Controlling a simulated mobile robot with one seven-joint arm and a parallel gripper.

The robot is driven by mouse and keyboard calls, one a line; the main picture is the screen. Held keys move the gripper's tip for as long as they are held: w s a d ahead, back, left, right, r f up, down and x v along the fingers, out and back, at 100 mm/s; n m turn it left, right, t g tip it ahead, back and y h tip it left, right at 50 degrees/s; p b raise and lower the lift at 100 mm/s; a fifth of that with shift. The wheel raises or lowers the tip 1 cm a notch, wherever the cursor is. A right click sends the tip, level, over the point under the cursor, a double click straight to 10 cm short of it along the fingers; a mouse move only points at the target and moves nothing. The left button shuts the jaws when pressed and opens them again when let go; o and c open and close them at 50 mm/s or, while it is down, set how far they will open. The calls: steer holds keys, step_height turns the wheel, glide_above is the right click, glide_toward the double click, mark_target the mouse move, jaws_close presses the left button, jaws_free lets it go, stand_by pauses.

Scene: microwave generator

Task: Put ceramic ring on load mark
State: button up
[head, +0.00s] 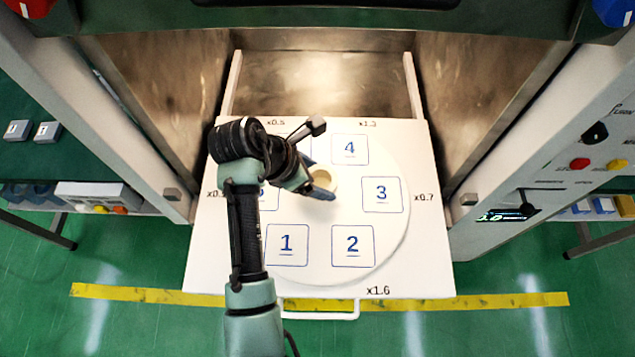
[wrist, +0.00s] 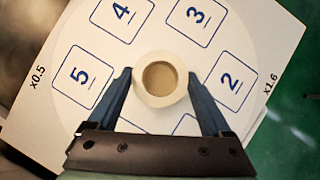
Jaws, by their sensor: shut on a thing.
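The ceramic ring (wrist: 160,101) is a thick cream ring with a tan round opening. It sits between the two blue fingers of my gripper (wrist: 159,76), which is shut on it. In the head view the ring (head: 332,183) shows over the middle of the round white plate, partly hidden by my gripper (head: 318,178). I cannot tell whether it touches the plate. The plate (head: 372,258) carries blue numbered squares, among them 1 (head: 287,245), 2 (head: 352,245), 3 (head: 381,194) and 4 (head: 350,149). No mark labelled as the load mark is readable; any mark under the ring is hidden.
The plate lies on a white drawer tray (head: 437,270) pulled out of a metal chamber (head: 320,80). Tray edges bear factors such as x0.7 and x1.6. Chamber side walls stand left and right. A control panel (head: 580,150) stands at the right. My arm hides the plate's left part.

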step_height(320, 180, down, 4)
steer(key=shift+r, duration=0.2)
steer(key=o, duration=1.3)
steer(key=v, duration=1.2)
steer(key=shift+r, duration=0.1)
steer(key=shift+w, duration=0.1)
